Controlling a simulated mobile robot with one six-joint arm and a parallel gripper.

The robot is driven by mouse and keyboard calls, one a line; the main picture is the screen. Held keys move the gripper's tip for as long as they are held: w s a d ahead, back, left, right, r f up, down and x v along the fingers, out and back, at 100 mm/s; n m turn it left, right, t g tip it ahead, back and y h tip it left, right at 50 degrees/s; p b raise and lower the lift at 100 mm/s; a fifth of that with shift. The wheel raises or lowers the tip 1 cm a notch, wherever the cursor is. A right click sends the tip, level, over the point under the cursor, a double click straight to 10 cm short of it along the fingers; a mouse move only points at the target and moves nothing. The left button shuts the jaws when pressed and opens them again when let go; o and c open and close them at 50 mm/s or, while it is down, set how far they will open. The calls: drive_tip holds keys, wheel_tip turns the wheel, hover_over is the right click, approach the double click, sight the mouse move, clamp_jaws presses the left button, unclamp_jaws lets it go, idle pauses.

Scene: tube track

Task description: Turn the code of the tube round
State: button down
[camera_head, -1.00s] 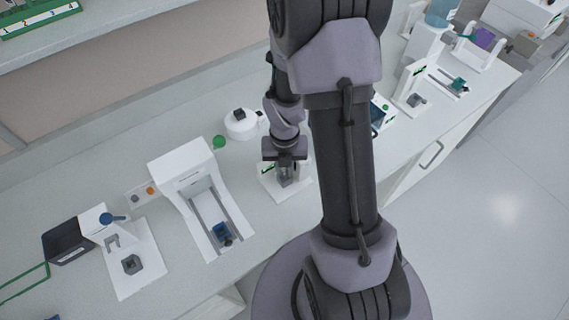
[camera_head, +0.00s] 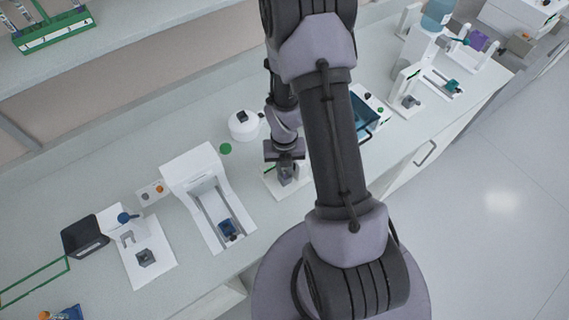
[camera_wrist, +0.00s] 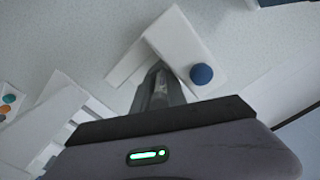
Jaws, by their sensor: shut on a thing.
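My gripper (camera_head: 287,178) points down over a small white stand (camera_head: 272,186) on the bench, in the middle of the head view. In the wrist view my gripper (camera_wrist: 160,90) has its grey fingers close together. They are shut on the tube, of which only a pale sliver seems to show between them. Its code cannot be made out. The white stand (camera_wrist: 182,42) lies beyond the fingers in the wrist view, with a round blue disc (camera_wrist: 202,74) to the right of them. I cannot tell whether the disc belongs to the stand.
A white device with a slotted ramp (camera_head: 190,165) stands left of my gripper, near a green disc (camera_head: 225,148) and a round white device (camera_head: 243,126). Further left are another white stand (camera_head: 155,270) and a dark screen (camera_head: 85,238). More devices stand at right, including a white stand (camera_head: 402,88).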

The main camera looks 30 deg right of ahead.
drive_tip(key=p, duration=0.4)
drive_tip(key=shift+r, duration=0.15)
drive_tip(key=p, duration=0.3)
drive_tip(key=shift+s+a+n, duration=0.1)
drive_tip(key=shift+s+n, duration=0.15)
drive_tip(key=shift+n, duration=0.05)
drive_tip(key=shift+n+p, duration=0.6)
drive_tip(key=shift+p, duration=0.4)
drive_tip(key=n, duration=0.3)
drive_tip(key=shift+f, duration=0.25)
drive_tip(key=n, duration=0.4)
drive_tip(key=shift+f, duration=0.15)
